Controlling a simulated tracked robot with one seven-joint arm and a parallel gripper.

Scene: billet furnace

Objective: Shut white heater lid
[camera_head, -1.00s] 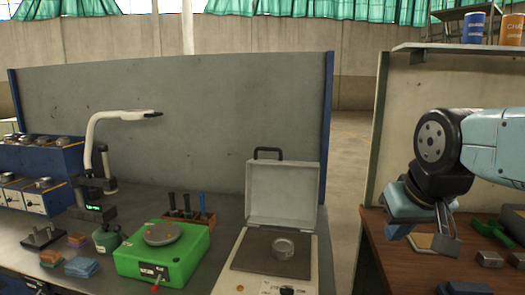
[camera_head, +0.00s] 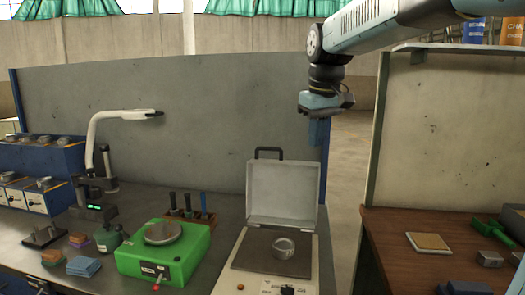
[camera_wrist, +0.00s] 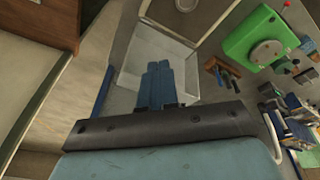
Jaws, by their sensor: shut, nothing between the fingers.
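The white heater (camera_head: 225,279) stands on the grey bench with its lid (camera_head: 284,192) standing up open at the back. The lid has a dark handle (camera_head: 268,150) on its top edge. A round metal piece (camera_head: 284,248) sits on the heater's dark plate. My gripper (camera_head: 319,132) is shut and empty, pointing down above and to the right of the lid, apart from it. In the wrist view my gripper (camera_wrist: 163,67) shows its blue fingers together, with the pale lid (camera_wrist: 160,52) beyond them.
A green device (camera_head: 185,258) with a round top stands left of the heater, with a rack of tools (camera_head: 190,218) behind it. A grey panel (camera_head: 215,110) backs the bench. A brown table (camera_head: 400,262) is at the right, across a gap.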

